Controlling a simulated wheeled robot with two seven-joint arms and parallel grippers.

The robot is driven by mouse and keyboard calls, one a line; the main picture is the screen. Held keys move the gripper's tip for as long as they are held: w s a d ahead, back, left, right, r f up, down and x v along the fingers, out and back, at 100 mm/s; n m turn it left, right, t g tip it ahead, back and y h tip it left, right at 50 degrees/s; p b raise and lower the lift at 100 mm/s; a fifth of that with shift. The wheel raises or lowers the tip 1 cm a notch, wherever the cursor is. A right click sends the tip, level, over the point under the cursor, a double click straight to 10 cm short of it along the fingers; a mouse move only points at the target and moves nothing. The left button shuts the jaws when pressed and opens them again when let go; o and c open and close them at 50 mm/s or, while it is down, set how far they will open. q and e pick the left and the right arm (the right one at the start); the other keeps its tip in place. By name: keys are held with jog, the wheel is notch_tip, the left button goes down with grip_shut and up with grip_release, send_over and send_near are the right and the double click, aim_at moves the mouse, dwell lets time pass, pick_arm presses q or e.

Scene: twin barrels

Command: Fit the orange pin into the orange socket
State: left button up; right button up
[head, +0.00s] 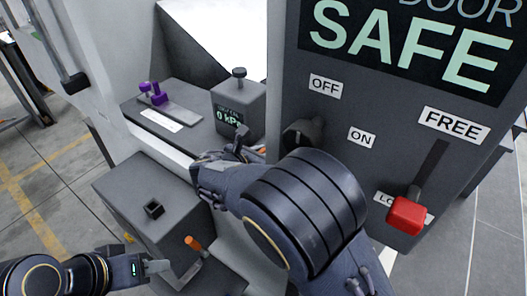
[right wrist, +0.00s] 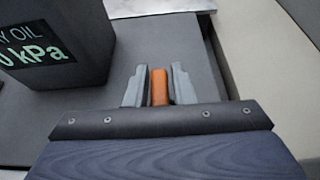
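A second orange piece (head: 194,243) slants up from the lower grey block, right of the left gripper. I cannot clearly identify the orange socket.
A grey block (head: 130,190) has a small black square fitting (head: 153,209) on top. Purple pieces (head: 152,92) sit on a ledge behind it. A gauge box (head: 238,105) reads 0 kPa. A dark panel (head: 330,110) with a red handle (head: 407,215) stands at right.

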jog(key=o, duration=0.3)
jog(key=v, duration=0.7)
jog(key=shift+s+a+r+b, duration=0.1)
jog(key=shift+s+a+b, duration=0.1)
jog(key=shift+s+b, duration=0.15)
